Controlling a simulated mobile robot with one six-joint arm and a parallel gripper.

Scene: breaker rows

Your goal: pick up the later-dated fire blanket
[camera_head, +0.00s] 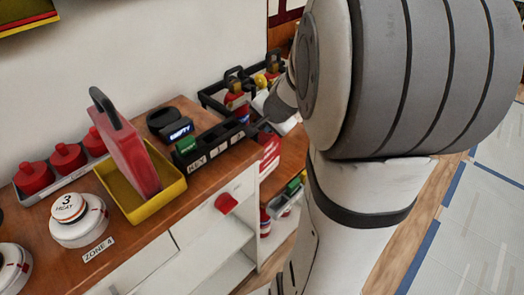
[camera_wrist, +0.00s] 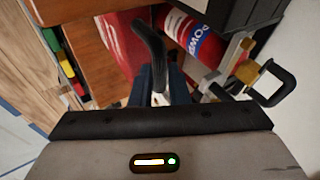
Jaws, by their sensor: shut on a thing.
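My gripper (camera_wrist: 160,92) is shut on a curved black handle (camera_wrist: 148,50) in the wrist view. The handle appears to belong to a red case with white print (camera_wrist: 120,38), likely a fire blanket, seen below it. In the head view, my arm hides the fingers, and a red and white thing (camera_head: 269,155) shows beside the forearm, perhaps the same case. Another red case with a black handle (camera_head: 130,158) stands tilted in a yellow tray (camera_head: 172,190) on the counter. No dates are readable on either.
A red cylinder with a blue band (camera_wrist: 198,40) lies close to the handle. A black rack (camera_head: 205,150) and a grey tray of red-topped things (camera_head: 68,160) stand on the counter. Several red extinguishers (camera_head: 238,100) stand behind. A white detector (camera_head: 75,220) sits at front left.

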